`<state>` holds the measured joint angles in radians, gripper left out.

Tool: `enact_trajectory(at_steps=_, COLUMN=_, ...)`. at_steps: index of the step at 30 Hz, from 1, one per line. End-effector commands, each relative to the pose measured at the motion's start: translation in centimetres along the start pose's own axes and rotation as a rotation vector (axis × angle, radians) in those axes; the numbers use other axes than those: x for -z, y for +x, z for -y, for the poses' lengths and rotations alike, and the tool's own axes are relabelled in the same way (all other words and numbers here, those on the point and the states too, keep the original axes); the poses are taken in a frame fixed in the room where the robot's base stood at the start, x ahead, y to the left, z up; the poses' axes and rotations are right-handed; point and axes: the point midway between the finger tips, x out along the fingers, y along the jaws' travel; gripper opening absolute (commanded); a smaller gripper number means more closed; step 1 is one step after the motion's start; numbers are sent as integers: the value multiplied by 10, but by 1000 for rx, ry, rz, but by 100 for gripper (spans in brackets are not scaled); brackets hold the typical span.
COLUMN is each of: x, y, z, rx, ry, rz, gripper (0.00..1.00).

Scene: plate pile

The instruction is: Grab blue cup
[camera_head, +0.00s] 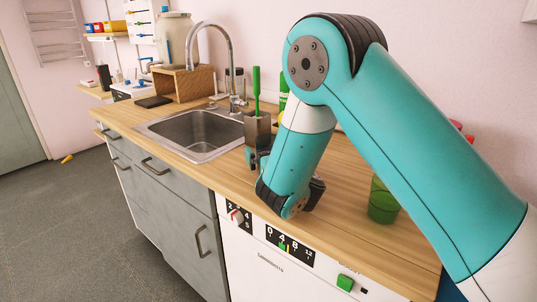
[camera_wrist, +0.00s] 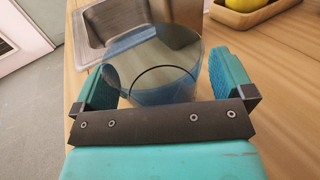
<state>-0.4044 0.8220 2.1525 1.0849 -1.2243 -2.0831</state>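A see-through blue cup (camera_wrist: 165,75) stands upright on the wooden counter in the wrist view, near the sink's corner. My gripper (camera_wrist: 164,68) is open, with one teal finger on each side of the cup. The left finger is very close to the cup's wall, and whether it touches I cannot tell. A narrow gap shows between the cup and the right finger. In the head view my gripper (camera_head: 262,152) is low over the counter, partly hidden by my arm, and I cannot make out the cup clearly there.
The metal sink (camera_head: 200,132) and its tap (camera_head: 230,70) lie left of my gripper. A brown holder (camera_head: 257,127) with a green-handled brush stands close behind it. A green cup (camera_head: 383,202) is to the right. A wooden tray (camera_wrist: 268,19) holds yellow fruit.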

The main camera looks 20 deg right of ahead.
Motion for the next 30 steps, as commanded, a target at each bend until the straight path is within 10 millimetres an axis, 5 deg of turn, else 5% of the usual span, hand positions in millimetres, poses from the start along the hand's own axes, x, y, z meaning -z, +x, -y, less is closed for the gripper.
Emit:
enact_trajectory(at_steps=1, x=0, y=0, z=0, rx=0, ry=0, rz=0, gripper=88)
enact_trajectory(at_steps=6, x=0, y=0, z=0, rx=0, ry=0, rz=0, gripper=49)
enact_trajectory(at_steps=20, x=-11, y=0, z=0, rx=0, ry=2, rz=1, gripper=48)
enact_trajectory(at_steps=30, x=-76, y=0, z=0, rx=1, ry=3, rz=3, gripper=48)
